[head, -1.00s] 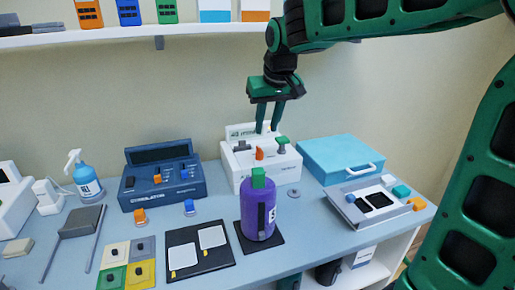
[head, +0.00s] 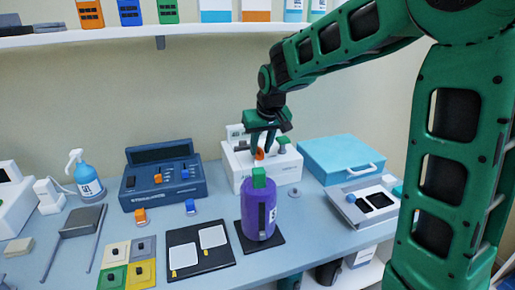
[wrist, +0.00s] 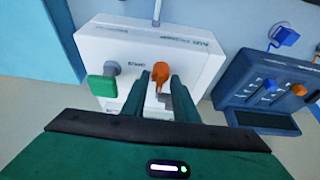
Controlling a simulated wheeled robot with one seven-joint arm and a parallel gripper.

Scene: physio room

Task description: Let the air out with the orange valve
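The orange valve (head: 259,155) sits on top of a white box-shaped device (head: 238,171) at the back of the bench. In the wrist view, the orange valve (wrist: 161,69) shows between my fingertips. A green knob (wrist: 102,86) on a grey stem is on the same device, to the left there. My gripper (head: 262,147) points down over the device, one finger on each side of the valve. In the wrist view, my gripper (wrist: 160,84) has a gap between its fingers. Whether either finger touches the valve, I cannot tell.
A purple bottle (head: 259,208) with a green cap stands in front of the device. A blue console (head: 163,186) is on the left and a light-blue case (head: 341,159) on the right. A shelf (head: 190,30) runs above along the wall.

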